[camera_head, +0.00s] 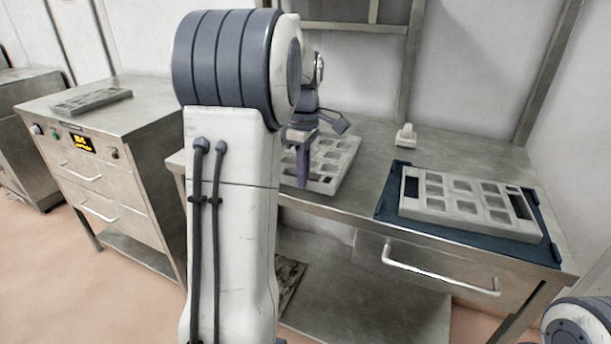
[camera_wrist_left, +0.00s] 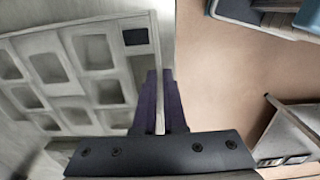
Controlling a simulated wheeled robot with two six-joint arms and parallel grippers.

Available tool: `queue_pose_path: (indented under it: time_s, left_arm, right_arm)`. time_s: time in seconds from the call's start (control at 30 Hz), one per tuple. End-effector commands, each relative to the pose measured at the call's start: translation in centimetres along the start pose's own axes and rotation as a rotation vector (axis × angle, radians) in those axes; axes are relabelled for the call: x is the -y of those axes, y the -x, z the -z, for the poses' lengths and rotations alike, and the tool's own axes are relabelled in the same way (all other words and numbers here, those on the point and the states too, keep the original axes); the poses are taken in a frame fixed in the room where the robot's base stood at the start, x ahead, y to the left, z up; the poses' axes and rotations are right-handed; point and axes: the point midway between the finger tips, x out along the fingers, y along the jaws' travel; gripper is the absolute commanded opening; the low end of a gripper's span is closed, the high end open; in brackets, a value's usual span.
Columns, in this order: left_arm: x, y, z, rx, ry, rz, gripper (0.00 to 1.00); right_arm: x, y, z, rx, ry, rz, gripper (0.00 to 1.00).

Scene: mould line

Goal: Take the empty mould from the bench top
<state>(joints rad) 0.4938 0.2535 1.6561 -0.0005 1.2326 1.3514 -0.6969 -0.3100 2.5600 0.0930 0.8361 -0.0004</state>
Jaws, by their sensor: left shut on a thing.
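A grey mould (camera_head: 337,158) with several empty pockets is at the left part of the bench top (camera_head: 375,165), partly hidden behind my left arm. My left gripper (camera_head: 303,168) is shut on its near edge. In the left wrist view the purple fingers (camera_wrist_left: 160,105) pinch the mould's edge, and the mould (camera_wrist_left: 72,66) fills the left side with its empty pockets and one dark slot. I cannot tell whether it rests on the bench or is slightly raised. My right gripper is out of view.
A second grey mould (camera_head: 466,203) lies on a dark blue mat (camera_head: 388,205) at the bench's right. A small pale object (camera_head: 405,136) stands at the back. A steel cabinet (camera_head: 137,140) at left carries another flat grey mould (camera_head: 92,101). A drawer handle (camera_head: 440,275) sticks out in front.

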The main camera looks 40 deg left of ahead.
Motion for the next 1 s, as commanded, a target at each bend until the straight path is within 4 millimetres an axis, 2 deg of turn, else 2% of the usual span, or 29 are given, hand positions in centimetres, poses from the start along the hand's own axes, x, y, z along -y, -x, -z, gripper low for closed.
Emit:
queue_pose_path:
  time_s: [0.17,0.4,0.63,0.8,1.0]
  left_arm:
    - [0.1,3.4,-0.4,-0.001,-0.004,-0.008,0.00]
    - [2.8,6.5,-5.6,0.000,-0.008,-0.007,0.00]
    - [4.6,8.8,-9.1,0.000,-0.006,-0.005,0.00]
    - [5.2,9.8,-10.2,0.000,-0.002,-0.004,0.00]
    - [5.4,11.4,-10.4,0.000,-0.001,-0.003,0.00]
  right_arm:
    - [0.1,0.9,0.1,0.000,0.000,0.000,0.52]
    - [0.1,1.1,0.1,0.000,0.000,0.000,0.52]
    - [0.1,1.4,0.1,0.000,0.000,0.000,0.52]
    - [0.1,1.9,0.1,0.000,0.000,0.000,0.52]
    - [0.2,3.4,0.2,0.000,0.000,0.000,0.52]
